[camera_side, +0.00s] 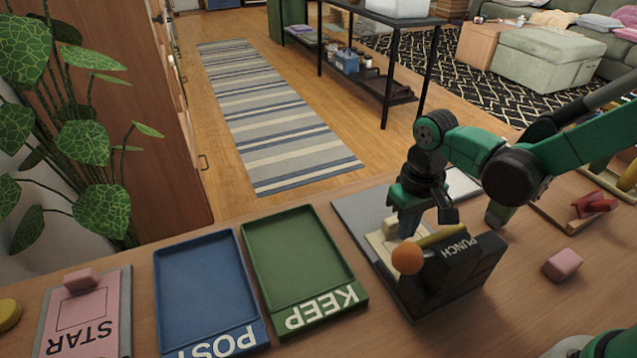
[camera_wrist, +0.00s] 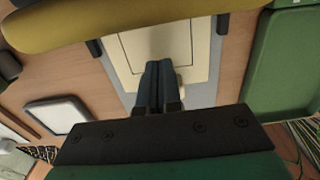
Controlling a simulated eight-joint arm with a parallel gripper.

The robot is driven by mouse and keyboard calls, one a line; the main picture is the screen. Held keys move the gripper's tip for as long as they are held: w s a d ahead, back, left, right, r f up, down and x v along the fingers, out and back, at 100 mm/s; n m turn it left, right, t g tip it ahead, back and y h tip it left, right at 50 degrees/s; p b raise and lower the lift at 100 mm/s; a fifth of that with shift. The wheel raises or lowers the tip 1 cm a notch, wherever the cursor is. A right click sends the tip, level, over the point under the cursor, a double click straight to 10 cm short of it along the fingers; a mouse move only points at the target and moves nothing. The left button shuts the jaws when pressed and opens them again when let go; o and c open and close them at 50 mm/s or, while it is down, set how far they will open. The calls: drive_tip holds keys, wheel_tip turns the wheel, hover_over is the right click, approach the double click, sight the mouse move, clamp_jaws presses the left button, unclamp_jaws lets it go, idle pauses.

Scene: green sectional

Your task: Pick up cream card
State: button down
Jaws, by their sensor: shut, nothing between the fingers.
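The cream card (camera_wrist: 203,45) lies flat on a grey board (camera_wrist: 217,93), with a printed rectangle outline on it. In the side view the cream card (camera_side: 381,243) shows only in part, behind the black punch (camera_side: 455,275) and my gripper (camera_side: 423,218). In the wrist view my gripper (camera_wrist: 160,66) has its two fingertips together over the card, with nothing between them. I cannot tell whether the tips touch the card. The punch's yellow lever (camera_wrist: 120,20) with an orange knob (camera_side: 407,258) crosses close to my gripper.
A green KEEP tray (camera_side: 297,258) and a blue POST tray (camera_side: 203,290) lie left of the punch. A pink STAR card (camera_side: 84,318) with a pink block (camera_side: 81,280) is at far left. Another pink block (camera_side: 562,264) sits right of the punch.

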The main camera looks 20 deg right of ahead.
drive_tip(key=shift+w, duration=2.8)
wheel_tip(320, 180, up, 7)
drive_tip(key=shift+s, duration=0.35)
drive_tip(key=s+d+r+t, duration=0.4)
drive_tip(key=s+d+t, duration=0.2)
drive_tip(key=s+t, duration=0.1)
drive_tip(key=shift+s, duration=0.85)
drive_tip(key=c, duration=0.6)
unclamp_jaws()
